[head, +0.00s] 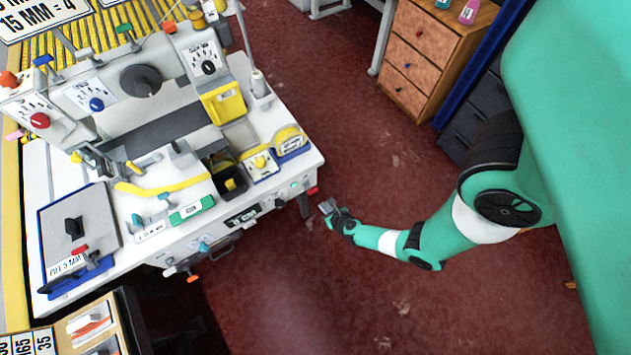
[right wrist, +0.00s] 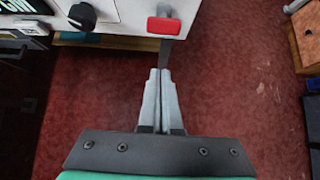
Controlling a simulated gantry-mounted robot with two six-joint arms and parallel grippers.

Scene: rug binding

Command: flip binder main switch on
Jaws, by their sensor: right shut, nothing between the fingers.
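The white binder machine (head: 150,215) fills the left of the head view. A red switch-like part (head: 313,190) sits at its front right corner; in the right wrist view this red part (right wrist: 164,25) is a block on the white front panel, just beyond my fingertips. I cannot tell its on or off position. A black round knob (right wrist: 82,15) is to its left. My right gripper (head: 327,207) is shut and empty, just off that corner, apart from the red part. In the wrist view its closed fingers (right wrist: 160,72) point at the panel's lower edge. My left gripper is not in view.
A wooden drawer unit (head: 425,50) stands at the back right. A small black open bin (head: 228,180) and a yellow tape dispenser (head: 288,140) are on the machine's top. The red floor (head: 350,130) between machine and drawers is clear.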

